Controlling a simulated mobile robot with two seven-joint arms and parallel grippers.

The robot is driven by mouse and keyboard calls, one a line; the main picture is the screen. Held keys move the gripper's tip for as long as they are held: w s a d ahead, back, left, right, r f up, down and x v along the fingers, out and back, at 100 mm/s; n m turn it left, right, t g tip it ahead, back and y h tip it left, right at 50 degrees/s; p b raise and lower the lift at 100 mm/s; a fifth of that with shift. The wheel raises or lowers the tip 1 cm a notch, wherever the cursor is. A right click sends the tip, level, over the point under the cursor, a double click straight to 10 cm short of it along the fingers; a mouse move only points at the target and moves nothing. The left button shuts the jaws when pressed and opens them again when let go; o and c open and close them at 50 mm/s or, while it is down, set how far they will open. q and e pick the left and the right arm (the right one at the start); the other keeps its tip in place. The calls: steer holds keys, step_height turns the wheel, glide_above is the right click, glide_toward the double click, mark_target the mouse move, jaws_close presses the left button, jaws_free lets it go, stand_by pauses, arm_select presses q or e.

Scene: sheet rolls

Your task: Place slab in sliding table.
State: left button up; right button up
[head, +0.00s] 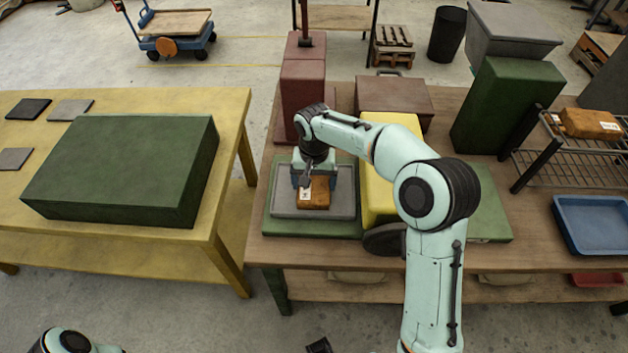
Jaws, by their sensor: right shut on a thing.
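The slab (313,196) is a brown-orange block with a white label. It is at the middle of the grey tray-like sliding table (284,211), inside its rim as seen from above. I cannot tell whether it touches the surface. My right gripper (312,184) is shut on the slab from above and hides its far part. The sliding table lies on a green base (300,229), left of the yellow machine body. Of my left arm only a link shows at the bottom left; a dark part at the bottom centre (320,346) may be my left gripper, mostly cut off.
A similar slab (590,122) lies on a wire rack (570,165) at right, above a blue tray (565,235). The yellow machine body (376,190) and red column (303,85) stand close to my right gripper. A green block (130,165) fills much of the yellow table.

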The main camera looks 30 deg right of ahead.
mark_target(314, 183)
steer(key=shift+f, duration=0.1)
steer(key=o, duration=1.1)
step_height(314, 183, up, 12)
steer(key=shift+r+p, duration=0.2)
steer(key=shift+p, duration=0.75)
steer(key=shift+f, duration=0.1)
